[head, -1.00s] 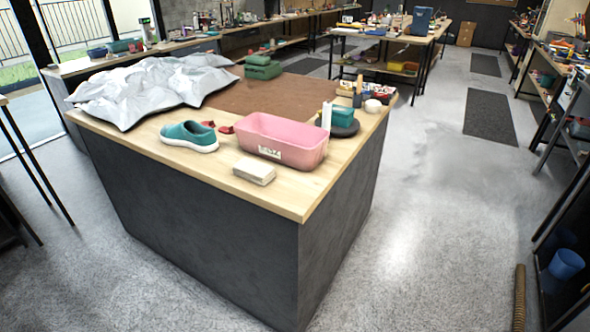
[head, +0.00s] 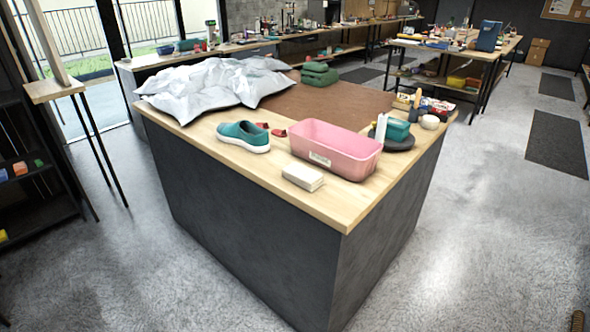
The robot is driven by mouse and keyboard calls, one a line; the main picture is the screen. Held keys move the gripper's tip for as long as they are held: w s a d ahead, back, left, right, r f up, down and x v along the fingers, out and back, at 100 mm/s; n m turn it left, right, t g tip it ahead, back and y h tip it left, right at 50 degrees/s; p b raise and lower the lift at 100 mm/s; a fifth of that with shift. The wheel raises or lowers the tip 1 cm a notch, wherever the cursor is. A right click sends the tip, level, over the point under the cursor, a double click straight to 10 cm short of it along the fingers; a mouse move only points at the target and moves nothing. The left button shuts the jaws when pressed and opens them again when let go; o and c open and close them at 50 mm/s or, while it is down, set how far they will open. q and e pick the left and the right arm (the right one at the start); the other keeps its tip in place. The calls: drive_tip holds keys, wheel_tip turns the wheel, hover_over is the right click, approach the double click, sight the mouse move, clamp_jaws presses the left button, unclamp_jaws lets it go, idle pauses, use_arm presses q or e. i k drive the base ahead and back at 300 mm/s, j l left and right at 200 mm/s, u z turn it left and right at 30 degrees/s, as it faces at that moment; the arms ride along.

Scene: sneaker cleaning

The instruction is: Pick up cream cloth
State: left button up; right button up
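A cream folded cloth (head: 302,178), small and block-shaped, lies flat near the front edge of the wooden-topped counter (head: 262,180). It is in front of a pink bin (head: 335,152) and to the right of a teal sneaker (head: 243,136) with a white sole. Nothing covers the cloth. Neither of my grippers shows in the head view.
A crumpled silver-grey sheet (head: 208,84) covers the counter's left part. Open floor (head: 480,230) lies right of the counter.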

sight(310, 179)
drive_tip(key=i+j+z, duration=0.15)
drive_tip(key=z, duration=0.2)
drive_tip(key=i+j+z, duration=0.15)
drive_tip(key=j+z, duration=0.2)
drive_tip(key=i+j+z, duration=0.1)
drive_tip(key=j+z, duration=0.25)
drive_tip(key=i+l, duration=0.05)
drive_tip(key=l, duration=0.05)
